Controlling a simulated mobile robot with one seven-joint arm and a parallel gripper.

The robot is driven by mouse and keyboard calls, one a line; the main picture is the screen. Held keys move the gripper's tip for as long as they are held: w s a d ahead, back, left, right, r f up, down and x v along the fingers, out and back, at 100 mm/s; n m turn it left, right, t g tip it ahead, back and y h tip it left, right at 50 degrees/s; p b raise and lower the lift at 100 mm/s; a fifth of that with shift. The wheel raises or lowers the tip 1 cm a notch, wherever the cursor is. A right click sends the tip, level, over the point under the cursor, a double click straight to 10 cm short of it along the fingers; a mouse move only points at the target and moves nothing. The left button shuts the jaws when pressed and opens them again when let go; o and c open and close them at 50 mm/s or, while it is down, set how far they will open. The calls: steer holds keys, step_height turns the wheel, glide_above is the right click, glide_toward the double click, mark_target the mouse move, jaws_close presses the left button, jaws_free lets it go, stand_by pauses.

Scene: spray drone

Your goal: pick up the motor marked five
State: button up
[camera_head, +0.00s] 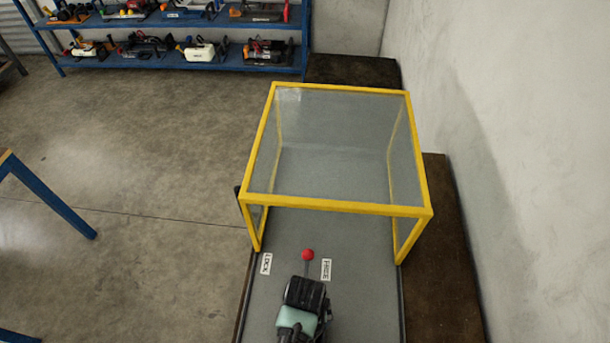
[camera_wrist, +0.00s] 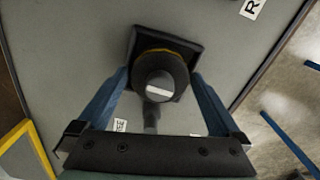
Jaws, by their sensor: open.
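A dark round part (camera_wrist: 160,72) with a yellowish ring and a short pale mark stands on a square black base (camera_wrist: 143,43) in the wrist view. I cannot read a five on it, so I cannot tell whether it is the motor. My gripper (camera_wrist: 160,80) is open, with one blue finger on each side of this part; I cannot tell whether they touch it. In the head view my dark and pale-green arm end covers the near bench, and the fingertips are hidden. No motor marked five can be made out there.
A yellow-framed clear guard (camera_head: 333,207) stands over the grey bench (camera_head: 285,235). A red-knobbed lever (camera_head: 308,255) stands between two white labels in front of it. A wall is on the right. Blue shelves (camera_head: 180,66) with tools stand at the back left.

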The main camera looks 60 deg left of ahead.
jaws_close()
stand_by(0.5)
steer(key=shift+r, duration=0.15)
